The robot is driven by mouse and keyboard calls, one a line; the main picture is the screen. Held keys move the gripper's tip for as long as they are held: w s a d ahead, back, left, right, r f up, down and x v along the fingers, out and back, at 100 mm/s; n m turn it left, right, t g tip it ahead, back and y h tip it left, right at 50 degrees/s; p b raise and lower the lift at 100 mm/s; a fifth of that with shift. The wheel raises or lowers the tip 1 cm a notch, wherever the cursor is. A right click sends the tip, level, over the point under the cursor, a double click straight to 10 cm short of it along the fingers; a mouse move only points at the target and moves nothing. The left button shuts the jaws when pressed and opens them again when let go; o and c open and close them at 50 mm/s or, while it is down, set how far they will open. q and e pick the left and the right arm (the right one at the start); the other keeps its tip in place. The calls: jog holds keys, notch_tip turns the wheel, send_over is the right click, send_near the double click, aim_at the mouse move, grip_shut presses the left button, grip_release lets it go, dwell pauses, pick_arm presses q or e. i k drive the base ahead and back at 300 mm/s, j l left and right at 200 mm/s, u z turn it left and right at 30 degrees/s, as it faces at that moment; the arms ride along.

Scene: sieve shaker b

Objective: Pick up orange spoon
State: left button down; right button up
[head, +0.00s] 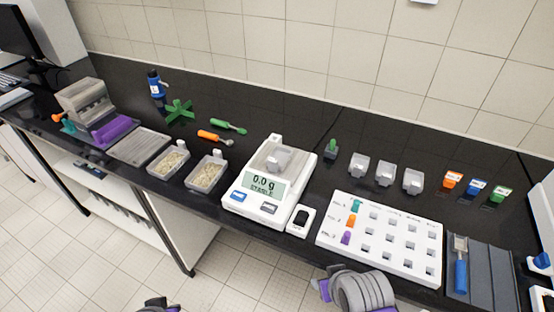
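The orange spoon (212,137) lies on the black bench top in the head view, left of the scale, with its orange handle to the left and its small metal bowl to the right. A green-handled spoon (228,126) lies just behind it, apart from it. Grey and purple parts of my arms show at the bottom edge, one at lower left and a larger one at lower right. Neither set of fingertips is clearly visible. Both arm parts are well in front of the spoon and far from it.
A white scale (240,205) reading 0.0 g stands right of the spoon. A green cross-shaped piece (179,112) and a blue bottle (155,83) are behind left. A white rack (400,238) occupies the right front.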

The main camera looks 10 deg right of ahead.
aim_at(214, 137)
jog(key=z, duration=0.45)
jog(key=j+z, duration=0.2)
jog(key=z, duration=0.25)
jog(key=j+z, duration=0.2)
jog(key=z, duration=0.25)
jog(key=j+z, duration=0.25)
jog(key=z, duration=0.15)
jog(key=k+j+z, duration=0.2)
jog(key=j, duration=0.15)
jog(key=j+z, duration=0.25)
jog(key=k+j+z, duration=0.2)
jog(key=j, duration=0.2)
jog(key=k+j, duration=0.1)
jog(key=j, duration=0.2)
jog(key=k+j+z, duration=0.1)
jog(key=j, duration=0.25)
jog(key=k+j, duration=0.15)
jog(key=j, duration=0.15)
jog(key=i+j, duration=0.2)
jog(key=j, duration=0.2)
